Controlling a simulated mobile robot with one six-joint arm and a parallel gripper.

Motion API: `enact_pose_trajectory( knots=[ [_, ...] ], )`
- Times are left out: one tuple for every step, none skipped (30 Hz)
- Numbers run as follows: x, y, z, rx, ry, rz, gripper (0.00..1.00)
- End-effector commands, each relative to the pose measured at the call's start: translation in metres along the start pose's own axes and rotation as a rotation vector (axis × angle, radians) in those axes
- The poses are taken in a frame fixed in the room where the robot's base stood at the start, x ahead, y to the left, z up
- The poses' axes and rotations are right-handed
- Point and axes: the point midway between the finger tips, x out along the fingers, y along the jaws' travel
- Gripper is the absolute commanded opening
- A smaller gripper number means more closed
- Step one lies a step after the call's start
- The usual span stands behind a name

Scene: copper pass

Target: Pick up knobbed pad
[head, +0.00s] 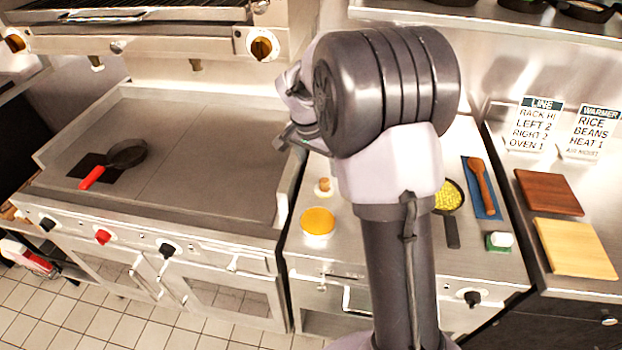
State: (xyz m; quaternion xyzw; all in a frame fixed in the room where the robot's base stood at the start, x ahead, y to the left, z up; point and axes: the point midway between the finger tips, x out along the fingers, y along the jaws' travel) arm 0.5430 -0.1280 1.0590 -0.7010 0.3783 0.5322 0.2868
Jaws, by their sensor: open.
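A small light pad with a round tan knob on top (323,187) sits on the steel counter (290,245), just left of my arm. It looks like the knobbed pad, though it is small and partly close to my arm's outline. A green block with a white top (499,241) stands at the counter's front right; I cannot tell whether it has a knob. My gripper (289,137) is open, up and left of my wrist. It is seen above the right edge of the griddle, apart from both pads. My arm hides the counter's middle.
An orange-topped round container (318,222) stands in front of the tan knob. A pan of yellow food (448,195) and a wooden spoon on a blue cloth (481,186) lie right of my arm. The griddle (215,165) holds a red-handled pan (127,154). Two boards (574,248) lie far right.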

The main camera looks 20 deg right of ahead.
Motion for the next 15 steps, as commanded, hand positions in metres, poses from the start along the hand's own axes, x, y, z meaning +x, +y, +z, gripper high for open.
enact_pose_trajectory(
  knots=[
    [0.021, 0.001, 0.002, 0.0, -0.002, 0.002, 0.78],
    [0.03, 0.001, 0.002, 0.0, -0.003, 0.002, 0.78],
    [0.041, 0.001, 0.002, -0.001, -0.003, 0.001, 0.78],
    [0.049, 0.0, 0.002, -0.001, -0.003, 0.001, 0.78],
    [0.056, 0.0, 0.002, -0.001, -0.002, 0.0, 0.78],
    [0.063, 0.0, 0.002, 0.0, -0.002, 0.0, 0.78],
    [0.068, 0.0, 0.001, 0.0, -0.002, 0.0, 0.78],
    [0.071, 0.0, 0.001, -0.001, -0.001, -0.001, 0.78],
    [0.074, 0.0, 0.001, -0.001, -0.001, -0.002, 0.78],
    [0.076, 0.0, 0.0, -0.001, -0.001, -0.002, 0.78],
    [0.078, 0.0, 0.0, -0.001, -0.001, -0.001, 0.78],
    [0.081, 0.0, -0.001, -0.001, -0.001, -0.001, 0.78],
    [0.085, 0.0, -0.002, 0.0, -0.002, -0.001, 0.78],
    [0.089, 0.0, -0.003, 0.0, -0.002, 0.0, 0.78],
    [0.097, 0.0, -0.005, 0.0, -0.001, -0.001, 0.78]
  ],
)
